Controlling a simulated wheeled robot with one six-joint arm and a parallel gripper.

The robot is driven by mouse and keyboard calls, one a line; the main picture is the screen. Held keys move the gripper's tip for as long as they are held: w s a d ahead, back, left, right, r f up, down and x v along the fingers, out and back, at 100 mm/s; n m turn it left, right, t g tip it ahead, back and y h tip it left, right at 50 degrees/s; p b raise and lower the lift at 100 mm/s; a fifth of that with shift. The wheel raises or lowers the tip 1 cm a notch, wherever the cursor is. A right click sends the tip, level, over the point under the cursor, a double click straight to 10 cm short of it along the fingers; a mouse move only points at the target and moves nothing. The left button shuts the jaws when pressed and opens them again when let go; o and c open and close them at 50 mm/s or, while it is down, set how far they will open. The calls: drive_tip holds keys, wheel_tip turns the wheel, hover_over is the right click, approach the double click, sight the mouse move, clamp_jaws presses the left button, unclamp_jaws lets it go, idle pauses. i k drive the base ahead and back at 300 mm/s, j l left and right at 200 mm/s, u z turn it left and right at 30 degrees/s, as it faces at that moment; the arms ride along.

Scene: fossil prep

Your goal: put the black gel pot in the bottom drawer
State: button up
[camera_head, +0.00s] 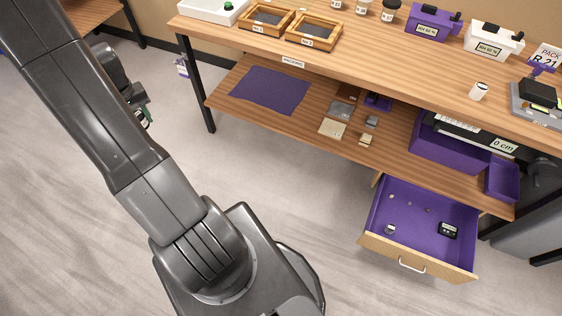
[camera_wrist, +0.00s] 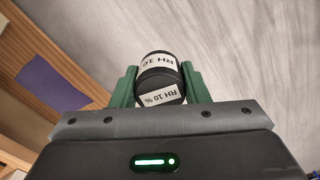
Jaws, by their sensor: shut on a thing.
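The black gel pot (camera_wrist: 158,66) is a small black cylinder with white labels reading "RH 10 %". It is between the green fingers of my gripper (camera_wrist: 158,82), which is shut on it. In the head view my gripper (camera_head: 146,118) is mostly hidden behind my arm, at the left over the floor, and the pot cannot be made out there. The bottom drawer (camera_head: 382,249) is pulled open under the lower shelf at the right. It has a wooden front, a pale handle and a purple inside. A dark device and a few small pieces lie in it.
The wooden table (camera_head: 345,65) holds wooden trays, jars and purple and white boxes. The lower shelf (camera_head: 225,100) has a purple mat (camera_head: 262,90), small samples and a purple bin (camera_head: 440,155). Open floor (camera_head: 270,185) lies between my gripper and the drawer.

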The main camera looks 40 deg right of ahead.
sight(413, 241)
drive_tip(key=k+l+u, duration=0.1)
drive_tip(key=u, duration=0.3)
drive_tip(key=k+u, duration=0.4)
drive_tip(key=u, duration=0.35)
drive_tip(key=k+j+u, duration=0.1)
drive_tip(key=k+u, duration=0.15)
drive_tip(key=u, duration=0.15)
drive_tip(key=k+l, duration=0.15)
drive_tip(key=k, duration=0.3)
drive_tip(key=k+l+u, duration=0.1)
drive_tip(key=k, duration=0.35)
drive_tip(key=z, duration=2.7)
